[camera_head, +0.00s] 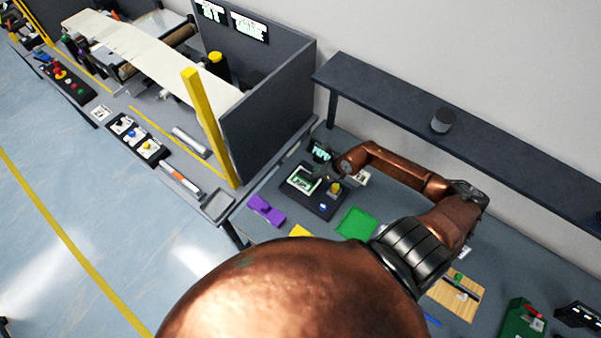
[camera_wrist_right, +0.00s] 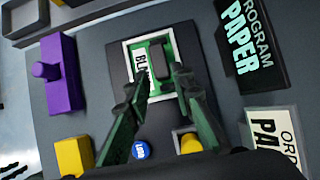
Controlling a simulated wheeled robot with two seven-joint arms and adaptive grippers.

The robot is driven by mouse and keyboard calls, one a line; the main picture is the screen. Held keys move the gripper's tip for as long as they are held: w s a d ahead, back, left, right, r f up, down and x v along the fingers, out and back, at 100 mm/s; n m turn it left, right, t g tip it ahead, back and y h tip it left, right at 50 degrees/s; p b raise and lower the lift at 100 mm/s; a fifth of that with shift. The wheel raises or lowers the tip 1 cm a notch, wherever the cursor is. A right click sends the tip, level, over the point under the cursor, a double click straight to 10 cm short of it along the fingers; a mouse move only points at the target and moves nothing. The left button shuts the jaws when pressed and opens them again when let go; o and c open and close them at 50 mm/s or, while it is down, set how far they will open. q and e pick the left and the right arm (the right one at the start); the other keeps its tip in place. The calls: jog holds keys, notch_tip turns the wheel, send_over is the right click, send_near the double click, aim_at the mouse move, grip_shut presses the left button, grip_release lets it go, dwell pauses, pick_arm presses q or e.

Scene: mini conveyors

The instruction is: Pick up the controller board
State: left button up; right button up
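The controller board, which I take to be the green and white framed board (camera_head: 304,178), sits on a dark panel (camera_head: 325,209). In the right wrist view the board (camera_wrist_right: 135,62) has a white label, partly hidden, and a raised dark block (camera_wrist_right: 158,73). My right gripper (camera_wrist_right: 162,79) is open over the board, with one finger on each side of the block. I cannot tell whether the fingers touch it. In the head view the right arm reaches in from the right, and its fingers are hard to make out beside the board. My left gripper is not in view.
A blue button (camera_wrist_right: 141,150) and a yellow button (camera_wrist_right: 190,142) are on the panel. A purple block (camera_head: 266,210) lies to the left, a green sheet (camera_head: 356,223) to the right. A "PROGRAM PAPER" sign (camera_wrist_right: 250,45) stands close by. A grey partition (camera_head: 268,105) and shelf (camera_head: 470,135) rise behind.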

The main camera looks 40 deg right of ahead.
aim_at(305, 179)
jog(key=shift+p+x, duration=0.65)
jog(key=shift+x, duration=2.65)
jog(key=shift+c, duration=0.7)
grip_shut()
